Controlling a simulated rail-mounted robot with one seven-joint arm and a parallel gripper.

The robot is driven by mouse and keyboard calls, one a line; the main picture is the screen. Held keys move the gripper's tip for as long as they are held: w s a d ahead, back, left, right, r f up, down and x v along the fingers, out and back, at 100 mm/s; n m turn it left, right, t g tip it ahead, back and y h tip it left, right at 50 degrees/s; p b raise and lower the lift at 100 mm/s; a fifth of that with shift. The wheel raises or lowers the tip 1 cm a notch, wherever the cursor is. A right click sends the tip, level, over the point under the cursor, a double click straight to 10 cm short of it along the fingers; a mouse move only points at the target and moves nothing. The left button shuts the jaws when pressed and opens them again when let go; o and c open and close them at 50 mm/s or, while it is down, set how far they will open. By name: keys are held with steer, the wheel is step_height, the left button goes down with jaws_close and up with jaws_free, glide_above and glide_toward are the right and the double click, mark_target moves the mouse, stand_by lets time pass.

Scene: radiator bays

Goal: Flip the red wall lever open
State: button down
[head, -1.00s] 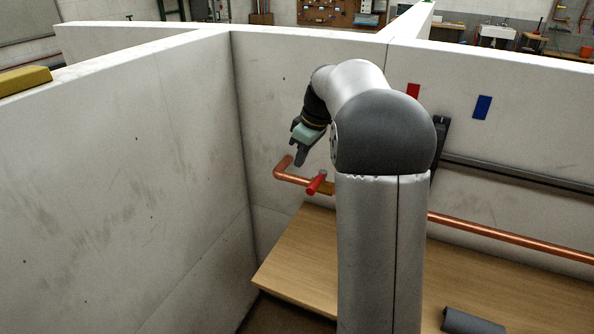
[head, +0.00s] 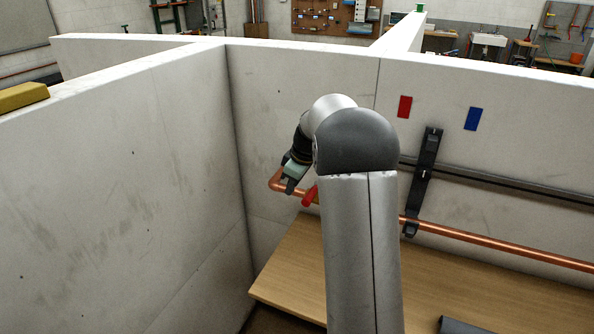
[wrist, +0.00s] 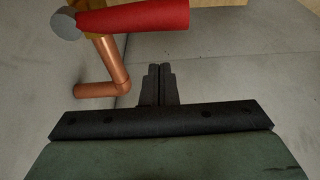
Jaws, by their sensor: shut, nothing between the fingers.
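The red lever (head: 309,196) is on the copper pipe on the wall, just left of my arm in the head view. In the wrist view the lever handle (wrist: 135,18) lies across the top, running right from a grey round pivot on a brass valve body (wrist: 107,52). My gripper (head: 289,189) is left of the lever in the head view, close to the pipe. In the wrist view my gripper (wrist: 159,70) is shut and empty, its fingertips below the handle in the picture with a gap between them. My arm hides the valve's right part in the head view.
The copper pipe (head: 480,241) runs along the wall, with a bend near the corner. A black bracket (head: 424,180) stands right of my arm. A wooden bench top (head: 290,265) lies below. A white partition wall (head: 130,170) is on the left.

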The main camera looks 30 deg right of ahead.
mark_target(312, 194)
steer(key=s+d, duration=0.1)
steer(key=s+d+p, duration=0.1)
steer(key=shift+s+d+f, duration=0.15)
steer(key=shift+s+f, duration=0.15)
steer(key=shift+s, duration=0.1)
stand_by(0.4)
